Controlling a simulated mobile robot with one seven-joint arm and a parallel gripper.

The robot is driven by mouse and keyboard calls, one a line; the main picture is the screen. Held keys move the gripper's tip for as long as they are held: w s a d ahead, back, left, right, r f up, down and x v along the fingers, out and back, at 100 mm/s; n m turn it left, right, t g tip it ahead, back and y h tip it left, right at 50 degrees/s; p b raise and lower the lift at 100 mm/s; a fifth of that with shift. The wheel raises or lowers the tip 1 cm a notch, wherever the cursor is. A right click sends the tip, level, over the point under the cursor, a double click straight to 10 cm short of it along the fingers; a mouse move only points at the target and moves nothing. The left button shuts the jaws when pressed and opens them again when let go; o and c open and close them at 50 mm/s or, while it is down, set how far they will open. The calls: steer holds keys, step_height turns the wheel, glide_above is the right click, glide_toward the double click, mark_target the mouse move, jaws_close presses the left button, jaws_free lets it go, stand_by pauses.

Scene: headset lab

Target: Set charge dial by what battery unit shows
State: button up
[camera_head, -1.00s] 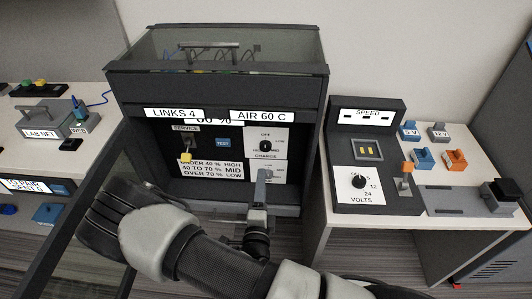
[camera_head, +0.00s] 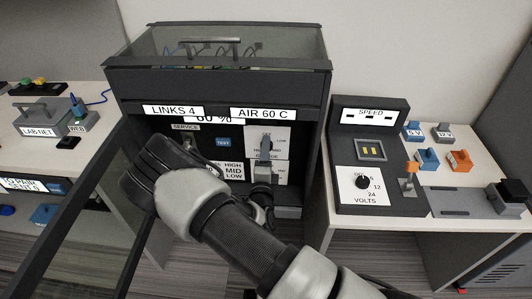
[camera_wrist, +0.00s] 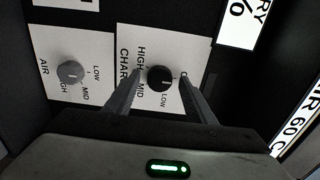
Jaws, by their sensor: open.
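The battery unit is the dark cabinet (camera_head: 215,88) in the head view. Its display (camera_head: 207,118) reads 60 %, partly covered by the labels in front. The black charge dial (camera_wrist: 160,79) sits on a white plate marked HIGH, MID and LOW in the wrist view. My gripper (camera_wrist: 165,90) is open, its two fingers on either side of the dial. I cannot tell whether they touch it. In the head view my gripper (camera_head: 265,150) covers the dial.
A grey AIR dial (camera_wrist: 71,72) is beside the charge dial. A blue TEST button (camera_head: 223,142) is left of my gripper. The open glass door (camera_head: 85,215) stands at left. A console with a VOLTS dial (camera_head: 362,181) is at right.

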steer(key=shift+c, duration=0.3)
steer(key=c, duration=1)
steer(key=shift+r+m+p, duration=0.1)
steer(key=shift+m+p, duration=0.2)
steer(key=shift+p, duration=0.05)
steer(key=m+p, duration=0.8)
steer(key=m, duration=1.3)
